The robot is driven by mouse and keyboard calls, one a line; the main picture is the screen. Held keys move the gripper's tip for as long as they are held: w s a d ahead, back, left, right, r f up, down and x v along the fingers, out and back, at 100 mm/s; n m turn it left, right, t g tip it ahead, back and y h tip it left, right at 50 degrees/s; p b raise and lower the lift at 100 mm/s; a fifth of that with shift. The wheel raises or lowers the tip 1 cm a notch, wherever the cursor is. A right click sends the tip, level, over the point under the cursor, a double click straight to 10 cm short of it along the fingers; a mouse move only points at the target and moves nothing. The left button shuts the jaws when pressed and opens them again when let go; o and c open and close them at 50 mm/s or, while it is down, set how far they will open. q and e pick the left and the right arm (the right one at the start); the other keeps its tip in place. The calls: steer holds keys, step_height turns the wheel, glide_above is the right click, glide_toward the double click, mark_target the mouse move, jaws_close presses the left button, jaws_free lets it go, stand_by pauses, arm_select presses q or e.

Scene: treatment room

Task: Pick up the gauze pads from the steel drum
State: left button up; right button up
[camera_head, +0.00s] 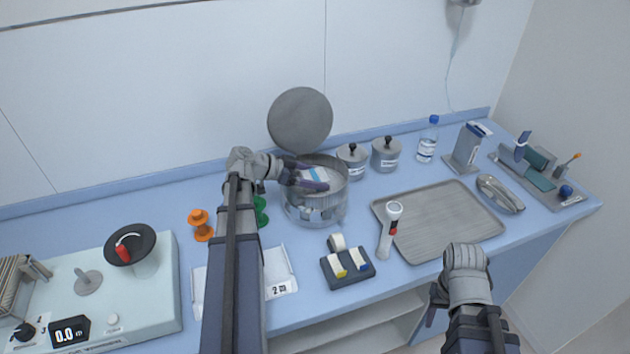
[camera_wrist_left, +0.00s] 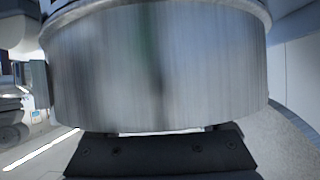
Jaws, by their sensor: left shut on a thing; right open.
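The steel drum (camera_head: 318,212) stands near the middle of the blue counter, its round lid (camera_head: 300,120) raised behind it. My left gripper (camera_head: 313,176) is at the drum's mouth, reaching in from the left. It is shut on the gauze pads (camera_head: 318,173), a white pack with a blue stripe between the fingers. The pack's lower part is hidden. In the left wrist view the drum's steel wall (camera_wrist_left: 155,75) fills most of the picture; the pads cannot be made out there. My right gripper (camera_head: 437,305) is open near the counter's front edge, partly hidden by its own wrist.
Two lidded steel jars (camera_head: 386,154) stand right of the drum. A grey tray (camera_head: 440,222) lies further right, with a white torch-like device (camera_head: 390,230) at its left edge. Orange (camera_head: 200,225) and green (camera_head: 261,211) spools stand left. A dark tape holder (camera_head: 347,270) lies in front.

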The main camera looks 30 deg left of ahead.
mark_target(315, 176)
arm_select(q)
steer(key=shift+c, duration=0.5)
step_height(315, 176, up, 10)
steer(key=p, duration=1)
